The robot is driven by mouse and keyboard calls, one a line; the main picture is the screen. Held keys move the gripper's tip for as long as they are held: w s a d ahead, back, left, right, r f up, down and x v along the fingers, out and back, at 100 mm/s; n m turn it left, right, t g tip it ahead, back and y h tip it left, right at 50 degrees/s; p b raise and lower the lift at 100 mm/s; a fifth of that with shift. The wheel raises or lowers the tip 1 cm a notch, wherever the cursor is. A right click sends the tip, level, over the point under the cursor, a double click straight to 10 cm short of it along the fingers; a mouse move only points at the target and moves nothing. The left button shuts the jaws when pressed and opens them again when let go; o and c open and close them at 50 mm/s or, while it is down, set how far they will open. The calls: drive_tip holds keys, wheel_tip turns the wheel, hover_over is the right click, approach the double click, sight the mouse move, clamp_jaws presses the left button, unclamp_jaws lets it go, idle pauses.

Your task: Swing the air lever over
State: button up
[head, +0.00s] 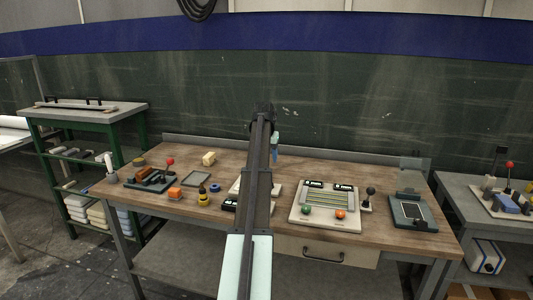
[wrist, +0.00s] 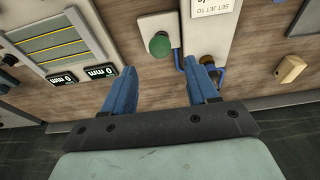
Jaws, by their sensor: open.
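In the wrist view a green round knob (wrist: 159,44) stands on a white plate (wrist: 205,35) on the wooden bench. In the head view my gripper (head: 274,145) is over the bench, and my arm hides most of that plate.
A panel with yellow lines (head: 328,198) lies right of my arm, with a black-knobbed lever (head: 370,191) beside it. A red-knobbed device (head: 153,179), a tan block (head: 208,158) and a yellow-black item (head: 203,198) stand left. A wall rises behind the bench.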

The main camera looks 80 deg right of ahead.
drive_tip(key=shift+x, duration=3.25)
drive_tip(key=shift+f, duration=0.1)
drive_tip(key=c, duration=0.8)
